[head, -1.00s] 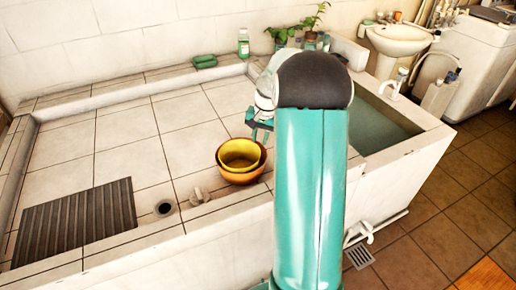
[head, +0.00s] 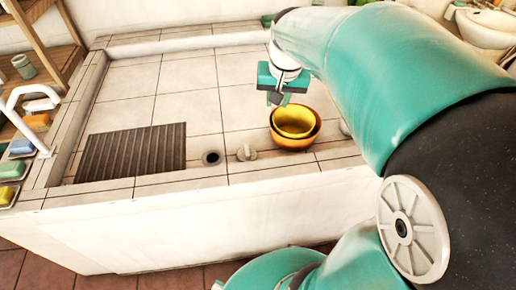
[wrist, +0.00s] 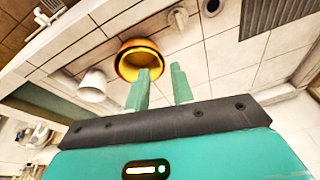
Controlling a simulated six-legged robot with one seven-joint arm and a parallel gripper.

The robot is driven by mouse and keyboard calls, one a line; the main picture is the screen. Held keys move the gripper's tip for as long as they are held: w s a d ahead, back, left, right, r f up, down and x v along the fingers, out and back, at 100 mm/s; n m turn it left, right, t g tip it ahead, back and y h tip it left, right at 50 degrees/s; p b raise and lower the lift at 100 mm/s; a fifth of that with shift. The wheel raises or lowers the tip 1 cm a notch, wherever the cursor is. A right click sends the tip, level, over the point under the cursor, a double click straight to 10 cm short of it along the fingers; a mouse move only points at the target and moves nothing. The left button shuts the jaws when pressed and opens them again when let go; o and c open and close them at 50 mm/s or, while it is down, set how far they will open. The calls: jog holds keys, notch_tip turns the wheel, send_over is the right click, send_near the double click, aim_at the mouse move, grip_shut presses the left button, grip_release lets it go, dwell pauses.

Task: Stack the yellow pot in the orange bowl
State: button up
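The yellow pot (head: 293,121) sits inside the orange bowl (head: 297,144), which stands on the tiled basin near its front edge. The wrist view shows the yellow pot (wrist: 143,60) nested in the orange bowl (wrist: 121,67). My gripper (head: 276,101) is just above and behind the bowl, apart from it. In the wrist view my gripper (wrist: 161,68) has its two green fingers spread with nothing between them.
A dark ribbed grate (head: 135,150), a drain hole (head: 211,158) and a small pale knob (head: 247,153) lie left of the bowl. A white cup-like object (wrist: 92,86) stands beside the bowl. A white tap (head: 25,110) and soaps are at far left. Tiles behind are clear.

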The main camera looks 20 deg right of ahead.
jog(key=s+a+r+n+t, duration=0.1)
jog(key=s+a+n, duration=0.4)
jog(key=s+a, duration=0.6)
jog(key=s+t, duration=0.1)
jog(key=s, duration=0.2)
jog(key=shift+s+a+r+y, duration=0.15)
jog(key=shift+a+r+y, duration=0.05)
jog(key=shift+a+y, duration=0.15)
